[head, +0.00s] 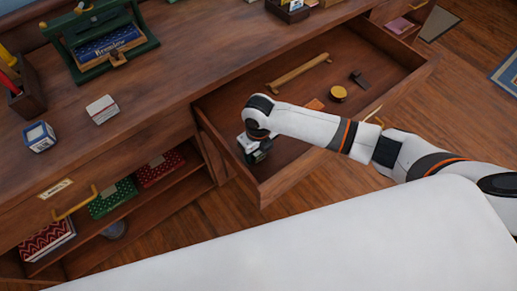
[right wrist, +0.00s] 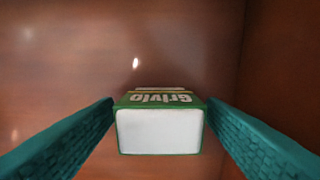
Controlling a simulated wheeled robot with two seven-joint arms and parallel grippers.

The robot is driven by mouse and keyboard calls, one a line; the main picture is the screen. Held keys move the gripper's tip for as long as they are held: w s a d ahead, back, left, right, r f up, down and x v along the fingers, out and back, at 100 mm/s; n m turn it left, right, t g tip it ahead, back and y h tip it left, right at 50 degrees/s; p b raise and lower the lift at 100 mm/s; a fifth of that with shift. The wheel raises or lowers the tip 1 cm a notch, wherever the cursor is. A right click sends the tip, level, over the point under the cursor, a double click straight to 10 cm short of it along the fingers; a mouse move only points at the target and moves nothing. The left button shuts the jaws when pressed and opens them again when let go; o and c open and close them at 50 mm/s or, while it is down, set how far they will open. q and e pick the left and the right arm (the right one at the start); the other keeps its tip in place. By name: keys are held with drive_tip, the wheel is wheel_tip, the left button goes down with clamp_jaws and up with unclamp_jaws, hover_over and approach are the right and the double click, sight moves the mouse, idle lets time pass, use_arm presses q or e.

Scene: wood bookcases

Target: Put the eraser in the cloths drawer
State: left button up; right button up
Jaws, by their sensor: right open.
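The eraser (right wrist: 160,128), a white block with a green printed sleeve, lies on the drawer floor between my right gripper's fingers in the right wrist view. My right gripper (head: 254,153) is open, with teal fingers (right wrist: 160,135) on either side of the eraser and a gap on each side. In the head view it reaches down into the near left corner of a wide open drawer (head: 290,180), and the arm mostly hides the eraser there. Another open drawer (head: 402,33) at the upper right holds a pink item (head: 398,25). I cannot read which drawer is for cloths. My left gripper is not in view.
The wide drawer also holds a wooden rod (head: 300,72), a round yellow item (head: 338,93) and a dark item (head: 358,78). The desktop carries a green stand (head: 112,62), a small white box (head: 102,109) and a blue-white block (head: 39,136). Shelves below hold patterned boxes.

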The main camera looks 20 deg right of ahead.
drive_tip(key=shift+r, duration=0.1)
wheel_tip(320, 180, up, 12)
drive_tip(key=p, duration=0.1)
idle(0.4)
drive_tip(key=shift+s, duration=0.15)
idle(0.3)
